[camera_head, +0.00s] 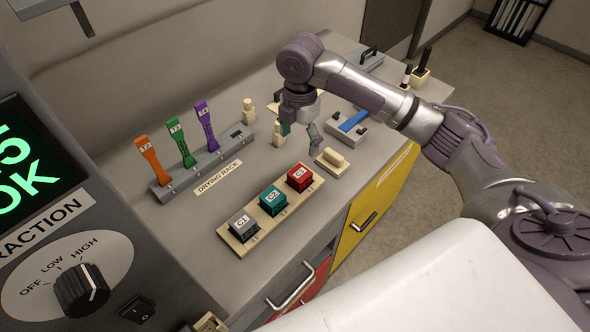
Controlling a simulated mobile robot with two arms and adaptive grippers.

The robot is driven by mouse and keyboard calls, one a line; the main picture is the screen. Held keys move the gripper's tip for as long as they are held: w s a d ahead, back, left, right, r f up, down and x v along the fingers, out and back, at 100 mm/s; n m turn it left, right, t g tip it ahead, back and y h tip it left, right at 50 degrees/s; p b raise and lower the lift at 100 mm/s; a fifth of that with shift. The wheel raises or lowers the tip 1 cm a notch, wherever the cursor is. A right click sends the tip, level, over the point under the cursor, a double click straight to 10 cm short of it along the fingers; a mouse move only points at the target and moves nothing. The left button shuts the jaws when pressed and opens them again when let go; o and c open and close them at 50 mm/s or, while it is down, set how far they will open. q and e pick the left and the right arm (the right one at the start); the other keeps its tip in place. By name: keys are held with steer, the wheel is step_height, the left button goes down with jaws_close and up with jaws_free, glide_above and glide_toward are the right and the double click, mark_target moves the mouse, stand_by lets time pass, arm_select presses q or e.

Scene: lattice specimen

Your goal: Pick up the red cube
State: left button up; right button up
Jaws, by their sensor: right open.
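The red cube (299,179), labelled C3, sits at the right end of a beige holder (250,236) on the grey counter. The teal cube C2 (273,200) and the grey cube C1 (243,225) sit in the same holder to its left. My right gripper (300,133) is open, beyond the red cube in the picture, and does not touch it. Its finger on the picture's right shows clearly; the other overlaps small things behind it. My left gripper is not in view.
A drying rack (205,168) with orange, green and purple tools stands left of the holder. A small cream block (333,161) lies right of the red cube. A blue-topped device (350,127) and cream bottles (249,112) stand farther back. A control panel (60,250) fills the left side.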

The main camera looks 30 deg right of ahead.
steer(key=p, duration=0.1)
glide_above(300, 173)
step_height(300, 173, down, 5)
steer(key=shift+s+r, duration=0.1)
steer(key=shift+s, duration=0.05)
steer(key=shift+w+f, duration=0.15)
steer(key=shift+f, duration=0.4)
steer(key=shift+w+f, duration=0.15)
steer(key=shift+f, duration=0.65)
steer(key=shift+s+f+p, duration=0.15)
steer(key=shift+f+p, duration=0.6)
steer(key=shift+p, duration=0.1)
step_height(300, 173, down, 3)
steer(key=shift+r+p, duration=0.2)
steer(key=shift+p, duration=0.2)
steer(key=shift+f, duration=0.5)
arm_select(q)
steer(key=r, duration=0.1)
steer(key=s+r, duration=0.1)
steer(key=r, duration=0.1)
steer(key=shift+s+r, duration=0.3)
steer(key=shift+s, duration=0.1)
arm_select(e)
steer(key=c, duration=1.2)
steer(key=shift+r, duration=0.1)
steer(key=shift+c, duration=0.2)
